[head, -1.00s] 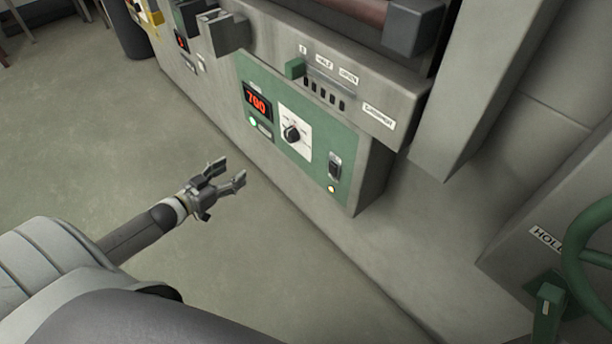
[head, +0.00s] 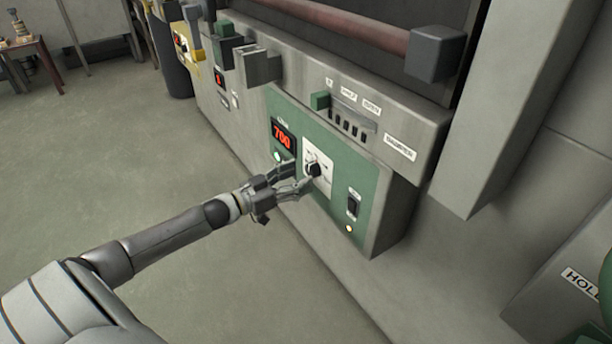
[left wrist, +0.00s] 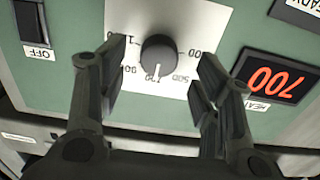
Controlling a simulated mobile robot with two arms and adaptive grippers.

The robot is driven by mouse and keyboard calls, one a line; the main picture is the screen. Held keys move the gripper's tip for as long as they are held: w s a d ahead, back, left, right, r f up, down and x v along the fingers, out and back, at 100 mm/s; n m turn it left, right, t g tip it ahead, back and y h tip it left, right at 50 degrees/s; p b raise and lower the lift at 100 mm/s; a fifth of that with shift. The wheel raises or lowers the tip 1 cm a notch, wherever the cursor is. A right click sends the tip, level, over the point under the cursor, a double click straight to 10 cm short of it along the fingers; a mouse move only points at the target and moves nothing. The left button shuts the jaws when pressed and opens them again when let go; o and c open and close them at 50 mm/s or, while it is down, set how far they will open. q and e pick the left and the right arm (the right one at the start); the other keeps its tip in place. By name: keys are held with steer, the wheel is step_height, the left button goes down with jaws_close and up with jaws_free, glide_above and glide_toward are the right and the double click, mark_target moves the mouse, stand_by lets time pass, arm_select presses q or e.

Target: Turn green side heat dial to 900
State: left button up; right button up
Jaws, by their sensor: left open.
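The green side panel (head: 345,194) is on the front of the grey machine. Its black heat dial (head: 312,170) sits on a white scale plate (head: 322,152). In the left wrist view the dial (left wrist: 158,54) has a white pointer mark facing the lower middle of the picture. The red display (head: 283,138) reads 700; it also shows upside down in the left wrist view (left wrist: 274,79). My left gripper (head: 296,178) is open at the panel, close to the dial. In the left wrist view its fingers (left wrist: 160,85) stand apart on either side of the dial, not closed on it. My right gripper is not in view.
A black switch (head: 352,205) with an amber light is right of the dial. A green slider handle (head: 320,101) sits on the ledge above. A grey block (head: 258,66) juts out at upper left. The floor (head: 130,150) at left is clear.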

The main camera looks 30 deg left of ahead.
mark_target(309, 172)
arm_select(q)
steer(key=shift+x, duration=1.65)
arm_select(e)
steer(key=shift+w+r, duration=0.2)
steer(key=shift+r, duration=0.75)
arm_select(q)
steer(key=c, duration=1)
